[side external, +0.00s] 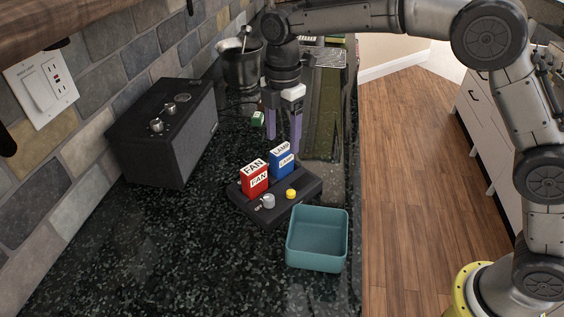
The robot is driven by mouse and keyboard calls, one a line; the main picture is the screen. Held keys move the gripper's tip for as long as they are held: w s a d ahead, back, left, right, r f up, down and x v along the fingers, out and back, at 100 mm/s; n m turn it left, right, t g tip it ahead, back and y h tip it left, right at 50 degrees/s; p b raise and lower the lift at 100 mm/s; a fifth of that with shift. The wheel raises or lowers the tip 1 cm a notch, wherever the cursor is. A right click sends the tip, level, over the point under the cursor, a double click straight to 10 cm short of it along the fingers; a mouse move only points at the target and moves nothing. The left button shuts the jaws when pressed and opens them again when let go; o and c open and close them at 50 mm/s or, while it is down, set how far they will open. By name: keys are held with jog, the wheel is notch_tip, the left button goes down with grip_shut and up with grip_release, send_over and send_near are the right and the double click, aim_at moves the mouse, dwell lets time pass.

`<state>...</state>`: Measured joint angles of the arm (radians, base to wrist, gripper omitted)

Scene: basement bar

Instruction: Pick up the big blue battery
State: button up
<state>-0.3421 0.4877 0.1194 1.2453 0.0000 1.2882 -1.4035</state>
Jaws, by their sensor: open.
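A blue block labelled LAMP (282,162), the only big blue block in view, stands upright in a black base (303,188) on the counter. A red block labelled FAN (254,180) stands beside it at the left in the same base. My gripper (283,143) points down with its two purple fingers apart and nothing between them. In the picture its fingertips are just above and behind the blue block. The right finger comes close to the block's top in the picture; I cannot tell the exact gap.
The base also carries a silver knob (268,201) and a yellow button (291,194). An empty teal bin (318,226) stands in front, near the counter's right edge. A black speaker box (166,130) stands at the left and a metal bucket (241,69) at the back. The front-left counter (160,255) is clear.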

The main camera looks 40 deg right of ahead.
aim_at(282, 149)
notch_tip(282, 149, down, 5)
jog(key=shift+r, duration=0.1)
grip_shut()
dwell(0.4)
